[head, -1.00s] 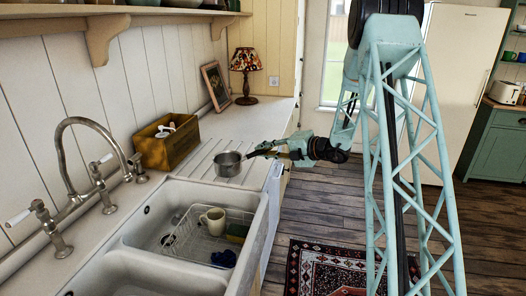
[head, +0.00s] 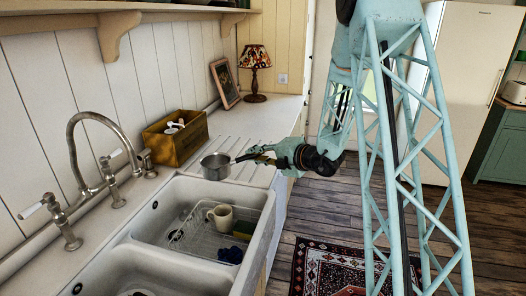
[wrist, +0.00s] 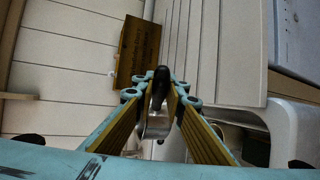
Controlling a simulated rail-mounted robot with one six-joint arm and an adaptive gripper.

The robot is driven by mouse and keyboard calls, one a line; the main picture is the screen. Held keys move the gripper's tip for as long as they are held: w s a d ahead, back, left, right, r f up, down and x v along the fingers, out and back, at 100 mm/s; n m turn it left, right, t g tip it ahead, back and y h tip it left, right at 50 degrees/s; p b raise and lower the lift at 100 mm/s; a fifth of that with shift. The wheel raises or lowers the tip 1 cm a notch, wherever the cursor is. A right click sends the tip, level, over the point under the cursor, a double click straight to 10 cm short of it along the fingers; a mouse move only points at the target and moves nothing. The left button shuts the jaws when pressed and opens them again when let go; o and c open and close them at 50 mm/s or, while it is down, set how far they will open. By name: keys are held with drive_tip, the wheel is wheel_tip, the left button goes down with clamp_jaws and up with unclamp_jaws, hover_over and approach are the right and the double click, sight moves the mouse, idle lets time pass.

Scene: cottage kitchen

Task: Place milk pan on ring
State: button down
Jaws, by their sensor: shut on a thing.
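The milk pan (head: 216,169) is a small grey metal pan with a dark handle. In the head view it shows over the ribbed draining board, close behind the sink; I cannot tell whether it touches the board. My gripper (head: 254,156) reaches in from the right and is shut on the pan's handle. In the wrist view the dark handle (wrist: 160,84) lies between my gripper's yellow-padded fingers (wrist: 161,102), with some of the metal pan showing behind them. No ring can be made out in these views.
A double white sink (head: 150,225) lies in front of the pan, with a wire rack and a cream mug (head: 221,216) inside. A bridge tap (head: 88,165) stands at left. A wooden box (head: 176,140), lamp (head: 255,72) and picture frame (head: 224,83) stand behind.

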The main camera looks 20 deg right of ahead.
drive_tip(key=s+a+m+h, duration=0.1)
drive_tip(key=s+a, duration=0.5)
drive_tip(key=s, duration=0.1)
drive_tip(key=shift+s+f+m+t+h, duration=0.15)
drive_tip(key=shift+f+m+t+h, duration=0.15)
drive_tip(key=shift+t+h, duration=0.1)
